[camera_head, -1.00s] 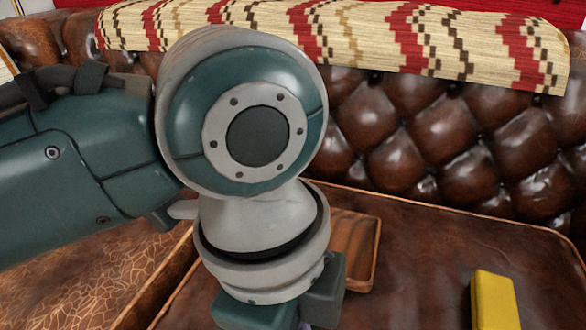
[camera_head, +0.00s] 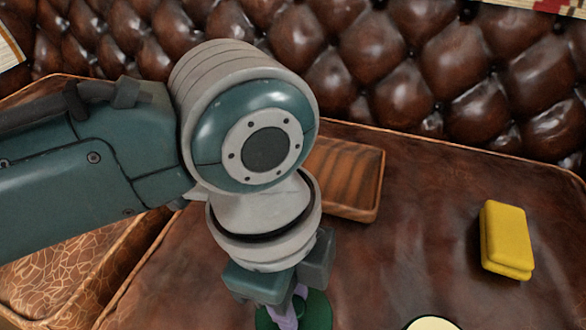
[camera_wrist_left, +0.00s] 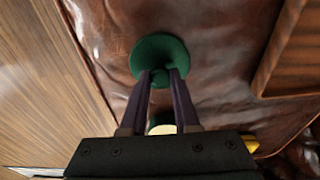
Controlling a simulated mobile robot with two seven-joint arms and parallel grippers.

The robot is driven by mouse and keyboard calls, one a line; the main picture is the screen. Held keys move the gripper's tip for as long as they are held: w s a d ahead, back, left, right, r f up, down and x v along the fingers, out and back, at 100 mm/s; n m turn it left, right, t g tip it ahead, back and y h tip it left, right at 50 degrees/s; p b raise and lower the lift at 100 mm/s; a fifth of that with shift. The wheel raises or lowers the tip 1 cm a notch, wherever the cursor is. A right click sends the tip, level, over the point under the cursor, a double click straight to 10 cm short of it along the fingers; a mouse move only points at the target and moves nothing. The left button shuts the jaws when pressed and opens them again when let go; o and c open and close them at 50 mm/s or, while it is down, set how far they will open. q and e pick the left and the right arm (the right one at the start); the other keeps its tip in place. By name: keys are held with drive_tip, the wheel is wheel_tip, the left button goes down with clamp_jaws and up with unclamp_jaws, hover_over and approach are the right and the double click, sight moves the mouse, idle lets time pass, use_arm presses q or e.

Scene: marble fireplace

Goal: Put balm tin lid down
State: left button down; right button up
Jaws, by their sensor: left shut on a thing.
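The balm tin lid is a dark green round disc with a small knob. It shows in the left wrist view (camera_wrist_left: 158,48) and at the bottom of the head view (camera_head: 318,312), partly behind the fingers. My left gripper (camera_head: 287,318) is shut on the knob, its purple fingers on either side of it in the wrist view (camera_wrist_left: 160,80). The lid is over the brown leather seat (camera_head: 420,250); I cannot tell whether it touches. A round cream-topped thing (camera_head: 432,323), maybe the open tin, is cut off at the bottom edge. My right gripper is not in view.
A wooden tray (camera_head: 368,212) lies on the leather just behind my gripper. A yellow block (camera_head: 505,240) lies to the right. The tufted backrest (camera_head: 430,60) rises behind. The leather between tray and block is clear.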

use_arm(q)
drive_tip(key=c, duration=0.7)
unclamp_jaws()
drive_tip(key=shift+o, duration=0.2)
wheel_tip(320, 180, up, 12)
drive_tip(key=a+p, duration=0.1)
drive_tip(key=p, duration=0.6)
drive_tip(key=shift+w+a+r, duration=0.15)
drive_tip(key=shift+w, duration=0.05)
